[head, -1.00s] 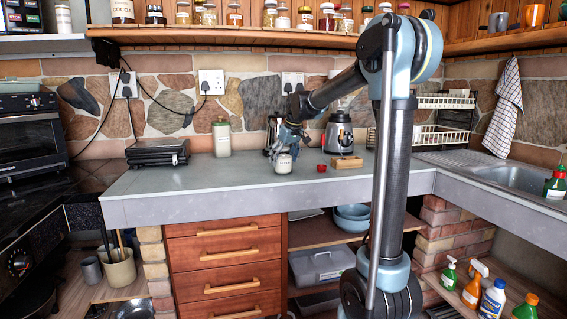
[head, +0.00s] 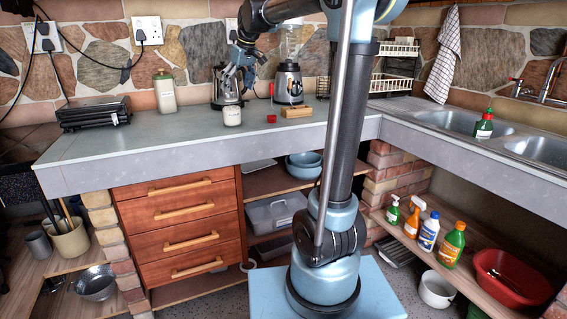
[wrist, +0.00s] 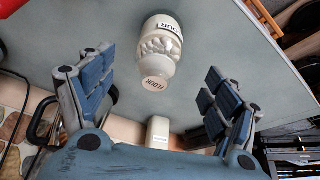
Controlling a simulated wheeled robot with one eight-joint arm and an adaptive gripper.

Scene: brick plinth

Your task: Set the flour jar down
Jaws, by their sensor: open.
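The flour jar (head: 232,116) is a small white jar with a label. It stands upright on the grey counter (head: 190,140) near its front edge. In the wrist view the jar (wrist: 158,52) is beyond the fingertips, with a clear gap between it and both fingers. My gripper (head: 236,82) is above the jar and a little behind it. In the wrist view the blue-padded fingers of my gripper (wrist: 150,92) are spread wide with nothing between them.
Counter left of the jar is free.

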